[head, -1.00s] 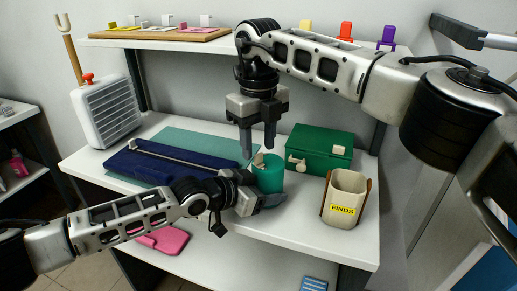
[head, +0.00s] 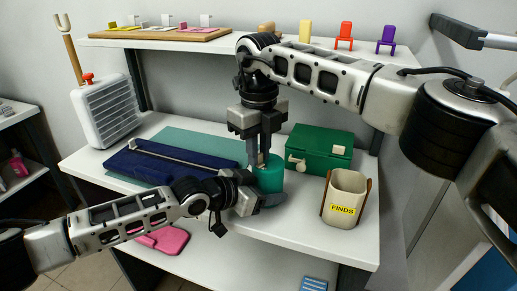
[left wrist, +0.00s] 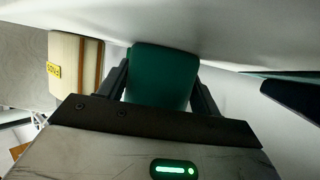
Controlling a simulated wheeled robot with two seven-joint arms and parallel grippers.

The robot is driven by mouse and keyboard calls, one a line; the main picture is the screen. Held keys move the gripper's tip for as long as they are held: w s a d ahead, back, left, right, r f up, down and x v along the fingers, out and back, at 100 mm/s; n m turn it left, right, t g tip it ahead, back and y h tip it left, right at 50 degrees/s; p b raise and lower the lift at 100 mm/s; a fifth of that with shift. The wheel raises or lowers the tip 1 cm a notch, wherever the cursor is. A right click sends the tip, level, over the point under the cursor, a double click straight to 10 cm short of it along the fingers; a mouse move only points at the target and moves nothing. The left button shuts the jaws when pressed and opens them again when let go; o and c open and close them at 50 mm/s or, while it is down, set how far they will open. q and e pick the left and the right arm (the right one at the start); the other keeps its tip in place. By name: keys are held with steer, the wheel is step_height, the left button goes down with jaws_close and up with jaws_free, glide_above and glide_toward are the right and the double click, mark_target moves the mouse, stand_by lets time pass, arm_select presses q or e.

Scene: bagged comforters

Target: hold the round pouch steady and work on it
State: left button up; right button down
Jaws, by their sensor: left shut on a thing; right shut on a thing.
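The round pouch (head: 270,178) is a teal cylinder standing upright on the white shelf top. A small pale tab (head: 261,162) shows at its top. My left gripper (head: 262,200) is shut on the pouch's lower side. In the left wrist view the pouch (left wrist: 160,78) sits between the two dark fingers of my left gripper (left wrist: 160,95). My right gripper (head: 259,160) points down from above, its fingers closed on the pale tab at the pouch's top. The fingers partly hide the tab.
A green box (head: 322,150) stands close behind right of the pouch. A beige FINDS bin (head: 346,196) stands to the right. A dark blue case (head: 165,165) lies left on a teal mat (head: 195,143). A white heater-like unit (head: 107,112) stands far left.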

mark_target(264, 168)
steer(key=shift+s+d+n, duration=0.1)
steer(key=shift+d+n, duration=0.1)
steer(key=shift+n, duration=0.75)
steer(key=shift+s+d+n, duration=0.15)
steer(key=shift+d+n, duration=0.05)
steer(key=shift+n, duration=0.7)
steer(key=shift+s+d+n, duration=0.1)
steer(key=shift+d+n, duration=0.1)
steer(key=shift+n, duration=0.75)
steer(key=c, duration=1.3)
jaws_free()
step_height(264, 168, up, 12)
steer(key=shift+r, duration=0.1)
arm_select(q)
steer(key=o, duration=1.3)
